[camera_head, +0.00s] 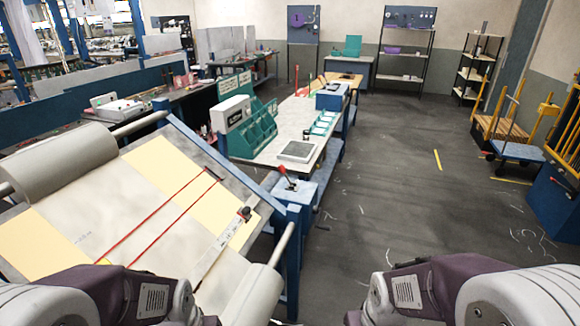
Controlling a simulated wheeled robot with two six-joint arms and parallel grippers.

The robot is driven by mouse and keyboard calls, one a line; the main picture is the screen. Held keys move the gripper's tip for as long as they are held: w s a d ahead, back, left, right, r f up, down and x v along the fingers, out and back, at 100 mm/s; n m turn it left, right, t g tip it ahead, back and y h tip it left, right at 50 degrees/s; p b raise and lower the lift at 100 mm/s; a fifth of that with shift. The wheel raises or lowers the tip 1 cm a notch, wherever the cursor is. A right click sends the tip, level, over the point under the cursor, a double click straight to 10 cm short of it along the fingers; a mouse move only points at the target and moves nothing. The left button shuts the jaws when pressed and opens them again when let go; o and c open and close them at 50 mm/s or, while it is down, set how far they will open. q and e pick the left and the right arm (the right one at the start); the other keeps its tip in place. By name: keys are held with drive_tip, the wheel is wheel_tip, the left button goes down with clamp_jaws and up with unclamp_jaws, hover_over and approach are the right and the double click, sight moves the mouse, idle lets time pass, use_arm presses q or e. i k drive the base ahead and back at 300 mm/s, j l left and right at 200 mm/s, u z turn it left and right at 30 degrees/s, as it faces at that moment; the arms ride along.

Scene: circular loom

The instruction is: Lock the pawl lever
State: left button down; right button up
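A small lever with a red knob (283,170) stands on a blue post (294,190) at the right edge of the sloped fabric frame. It looks like the pawl lever, and it leans slightly left; whether it is locked cannot be told. My left and right arms show only as purple and white links along the bottom edge. Neither gripper's fingers are in view, and nothing of mine touches the lever.
A sloped cloth bed (150,170) with red lines, a metal strip (222,248) and a grey roll (70,155) fills the left. A long workbench (285,150) with green bins (250,135) lies beyond. Open floor (390,200) and a blue trolley (518,151) are at right.

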sight(282, 168)
drive_tip(key=i+l+u, duration=0.45)
drive_tip(key=u, duration=0.15)
drive_tip(key=i+l+u, duration=0.15)
drive_tip(key=l+u, duration=0.15)
drive_tip(key=l, duration=0.15)
drive_tip(key=i+l+u, duration=0.15)
drive_tip(key=l+u, duration=0.15)
drive_tip(key=i+l+u, duration=0.1)
drive_tip(key=l+u, duration=0.2)
drive_tip(key=l, duration=0.2)
drive_tip(key=l+u, duration=0.3)
drive_tip(key=l, duration=0.15)
drive_tip(key=l+u, duration=0.3)
drive_tip(key=l, duration=0.15)
